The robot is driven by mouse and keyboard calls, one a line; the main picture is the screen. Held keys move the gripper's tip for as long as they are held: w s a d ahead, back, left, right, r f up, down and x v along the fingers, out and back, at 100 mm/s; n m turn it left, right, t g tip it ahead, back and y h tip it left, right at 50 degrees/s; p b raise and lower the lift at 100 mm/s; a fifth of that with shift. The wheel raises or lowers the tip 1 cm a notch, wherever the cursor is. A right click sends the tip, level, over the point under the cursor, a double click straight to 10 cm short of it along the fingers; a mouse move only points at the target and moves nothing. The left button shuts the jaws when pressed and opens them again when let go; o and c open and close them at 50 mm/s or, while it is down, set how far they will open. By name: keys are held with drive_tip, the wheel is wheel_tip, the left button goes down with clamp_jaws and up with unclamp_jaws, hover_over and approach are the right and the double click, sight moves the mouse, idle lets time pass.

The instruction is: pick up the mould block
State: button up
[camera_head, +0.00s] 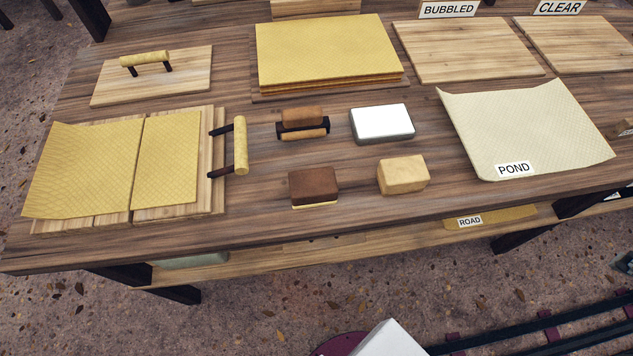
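Two small blocks lie near the front edge of the table (250,215), and no label shows which is the mould block. One is a pale wooden block (403,174) with rounded edges. To its left is a dark brown block (313,183) with a thin yellow layer under it. They stand apart, with bare wood between them. My gripper is not in view.
Behind the blocks are a grey box with a white top (382,122) and a wood-handled roller (302,123). To the left lie a yellow-handled board (217,160) and yellow sheets (85,168). To the right is a pale sheet (525,125) marked POND.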

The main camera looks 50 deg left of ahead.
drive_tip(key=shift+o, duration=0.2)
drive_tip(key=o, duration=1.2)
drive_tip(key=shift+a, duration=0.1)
